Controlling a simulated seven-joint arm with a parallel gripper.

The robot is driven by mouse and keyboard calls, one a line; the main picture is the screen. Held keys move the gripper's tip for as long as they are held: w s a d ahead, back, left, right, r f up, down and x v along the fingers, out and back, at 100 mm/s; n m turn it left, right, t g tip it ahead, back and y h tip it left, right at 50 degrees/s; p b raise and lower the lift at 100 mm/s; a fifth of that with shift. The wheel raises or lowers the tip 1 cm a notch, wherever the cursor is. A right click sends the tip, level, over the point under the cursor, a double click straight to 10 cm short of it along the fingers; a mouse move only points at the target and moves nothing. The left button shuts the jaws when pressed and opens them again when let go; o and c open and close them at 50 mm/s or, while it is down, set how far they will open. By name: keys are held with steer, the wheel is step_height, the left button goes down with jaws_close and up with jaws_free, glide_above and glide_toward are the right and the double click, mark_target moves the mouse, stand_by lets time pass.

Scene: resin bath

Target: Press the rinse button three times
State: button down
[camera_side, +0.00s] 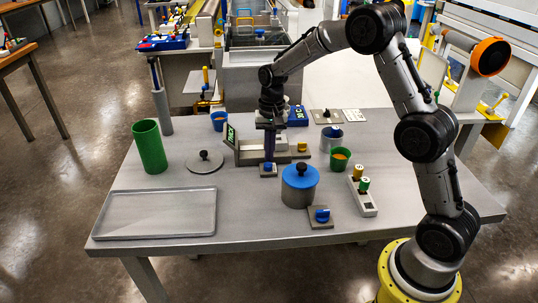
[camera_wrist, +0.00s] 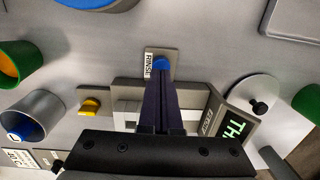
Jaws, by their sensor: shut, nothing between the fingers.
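The rinse button (camera_wrist: 161,64) is a blue button on a small grey plate labelled RINSE in the wrist view. In the side view the blue rinse button (camera_side: 268,166) sits in front of the grey bath unit (camera_side: 250,157). My gripper (camera_side: 269,155) points straight down over the button, with its dark fingers together and empty. In the wrist view the fingertips (camera_wrist: 161,76) reach the button's edge and cover part of it. I cannot tell whether they touch it or whether it is pressed in. A display (camera_wrist: 238,128) with green characters, partly cut off by shadow and angle, stands beside the bath.
A yellow button (camera_side: 302,146) is right of the bath. A blue-lidded pot (camera_side: 299,190) and a blue knob (camera_side: 321,215) stand in front. A round lid (camera_side: 205,162) and a green cylinder (camera_side: 149,147) are left. An empty tray (camera_side: 155,213) lies at front left. A green cup (camera_side: 340,160) stands right.

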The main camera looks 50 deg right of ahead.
mark_target(270, 164)
steer(key=shift+f, duration=0.6)
steer(key=shift+s+f, duration=0.15)
steer(key=shift+f, duration=1.15)
step_height(270, 164, up, 16)
steer(key=shift+w+d+f, duration=0.15)
steer(key=shift+w+d, duration=0.25)
steer(key=shift+d, duration=0.05)
